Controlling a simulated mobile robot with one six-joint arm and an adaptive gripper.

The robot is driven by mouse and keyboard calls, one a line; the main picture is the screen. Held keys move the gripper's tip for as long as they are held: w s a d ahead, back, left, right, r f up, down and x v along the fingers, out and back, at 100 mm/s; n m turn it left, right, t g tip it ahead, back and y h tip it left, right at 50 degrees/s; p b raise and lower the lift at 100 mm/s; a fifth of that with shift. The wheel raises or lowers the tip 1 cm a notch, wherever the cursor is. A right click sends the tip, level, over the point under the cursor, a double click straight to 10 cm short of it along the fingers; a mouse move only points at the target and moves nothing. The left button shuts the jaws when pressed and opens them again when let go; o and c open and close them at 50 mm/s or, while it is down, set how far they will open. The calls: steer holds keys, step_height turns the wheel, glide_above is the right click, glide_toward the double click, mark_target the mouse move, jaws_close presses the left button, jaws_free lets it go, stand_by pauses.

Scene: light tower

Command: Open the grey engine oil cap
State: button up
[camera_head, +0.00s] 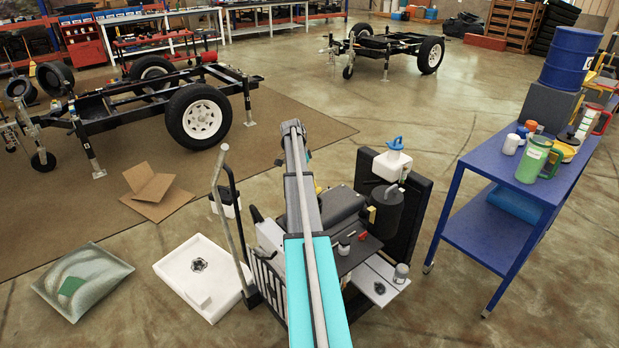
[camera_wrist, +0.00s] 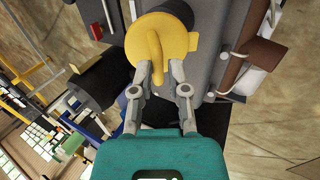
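In the wrist view, a round yellow cap (camera_wrist: 178,38) with a raised curved handle sits on a grey engine body (camera_wrist: 222,30). My gripper (camera_wrist: 160,70) has its two fingers apart at the cap's lower edge, one on each side of the handle's lower end. I see a gap between the fingers and the handle; I cannot tell whether the fingertips touch the cap. I cannot make out a grey oil cap in either view. In the head view, my arm covers part of the light tower engine (camera_head: 340,205) and my gripper is hidden.
A white tank with a blue cap (camera_head: 392,166) and a dark cylinder (camera_head: 386,212) stand on the machine's right. A blue table (camera_head: 470,225) with jugs is further right. A white tray (camera_head: 205,275) and cardboard (camera_head: 155,190) lie on the floor at left.

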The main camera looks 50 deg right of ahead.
steer(key=o, duration=0.3)
steer(key=shift+d+f, duration=0.1)
steer(key=shift+d, duration=0.05)
steer(key=shift+s, duration=0.1)
